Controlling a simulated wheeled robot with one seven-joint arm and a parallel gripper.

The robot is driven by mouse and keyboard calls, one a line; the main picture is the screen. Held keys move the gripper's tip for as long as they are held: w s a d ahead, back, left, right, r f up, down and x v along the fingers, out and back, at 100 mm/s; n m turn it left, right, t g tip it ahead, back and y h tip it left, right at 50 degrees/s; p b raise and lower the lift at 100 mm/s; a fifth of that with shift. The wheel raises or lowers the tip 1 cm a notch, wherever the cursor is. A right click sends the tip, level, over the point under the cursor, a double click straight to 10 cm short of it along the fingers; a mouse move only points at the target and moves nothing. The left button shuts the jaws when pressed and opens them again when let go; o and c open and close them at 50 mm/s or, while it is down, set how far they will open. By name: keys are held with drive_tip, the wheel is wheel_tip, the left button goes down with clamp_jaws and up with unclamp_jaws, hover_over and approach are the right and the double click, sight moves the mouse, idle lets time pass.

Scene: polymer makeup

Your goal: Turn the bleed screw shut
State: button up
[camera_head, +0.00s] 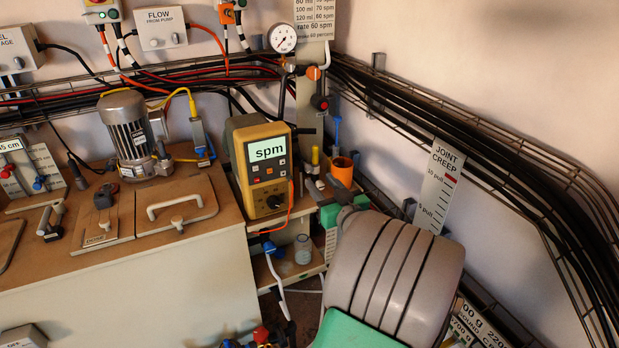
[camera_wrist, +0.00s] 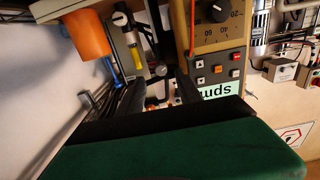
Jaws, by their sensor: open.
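No part is clearly marked as the bleed screw. A black knob with a red collar (camera_head: 319,102) sits on the upright pipe below the round pressure gauge (camera_head: 282,39) and may be it; I cannot tell. In the wrist view, my gripper (camera_wrist: 158,84) shows two dark fingers spread apart with nothing held between them. Small fittings show through the gap beyond the fingertips, too small to name surely. In the head view my grey ridged arm hides most of the gripper, near the orange cup (camera_head: 342,170).
A yellow meter reading "spm" (camera_head: 266,165) stands left of my arm and also shows in the wrist view (camera_wrist: 215,45). A pump motor (camera_head: 128,130) stands on the bench. Cable trays (camera_head: 450,125) run along the right wall. A joint creep scale (camera_head: 439,185) stands there.

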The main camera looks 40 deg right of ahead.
sight(311, 171)
drive_tip(key=p+x, duration=0.1)
drive_tip(key=x, duration=0.6)
drive_tip(key=shift+w, duration=0.25)
drive_tip(key=shift+c, duration=0.4)
clamp_jaws()
